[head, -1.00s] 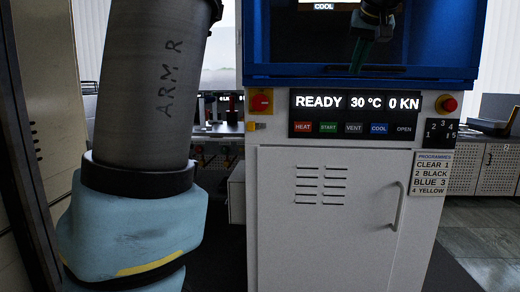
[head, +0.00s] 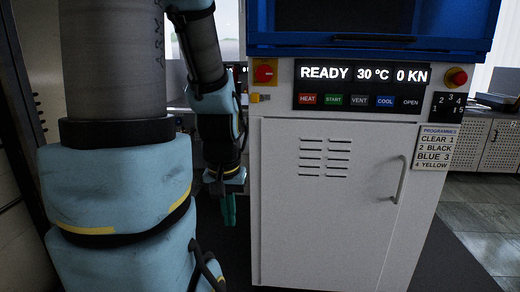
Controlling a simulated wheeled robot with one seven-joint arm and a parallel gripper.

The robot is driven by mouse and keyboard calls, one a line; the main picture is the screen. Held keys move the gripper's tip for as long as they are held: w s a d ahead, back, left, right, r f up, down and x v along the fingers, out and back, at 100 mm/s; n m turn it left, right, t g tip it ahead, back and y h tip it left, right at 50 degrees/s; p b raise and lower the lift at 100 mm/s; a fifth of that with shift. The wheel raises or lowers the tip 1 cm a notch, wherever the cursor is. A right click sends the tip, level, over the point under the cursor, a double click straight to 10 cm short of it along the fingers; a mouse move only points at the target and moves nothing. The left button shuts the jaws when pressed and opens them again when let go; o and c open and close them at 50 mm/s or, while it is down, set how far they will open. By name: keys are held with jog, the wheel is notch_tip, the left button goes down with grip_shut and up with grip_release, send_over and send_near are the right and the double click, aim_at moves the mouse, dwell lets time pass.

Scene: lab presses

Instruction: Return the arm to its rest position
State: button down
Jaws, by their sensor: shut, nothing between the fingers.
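My gripper (head: 229,209) with green fingers hangs pointing down, just left of the white press cabinet (head: 320,215). It is shut and empty. My arm is folded in the left part of the head view, its forearm coming down beside the cabinet. The gripper is apart from the cabinet's left edge in the picture, with dark floor behind it.
The press panel (head: 358,87) reads READY, 30 °C, 0 KN, with HEAT, START, VENT, COOL and OPEN buttons below. A red knob (head: 265,71) and red button (head: 457,77) flank it. A programme list (head: 437,148) hangs right. Floor (head: 475,225) at right is clear.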

notch_tip(320, 180, up, 19)
jog(key=p, duration=1.7)
jog(key=shift+w+f, duration=0.2)
jog(key=shift+d, duration=0.1)
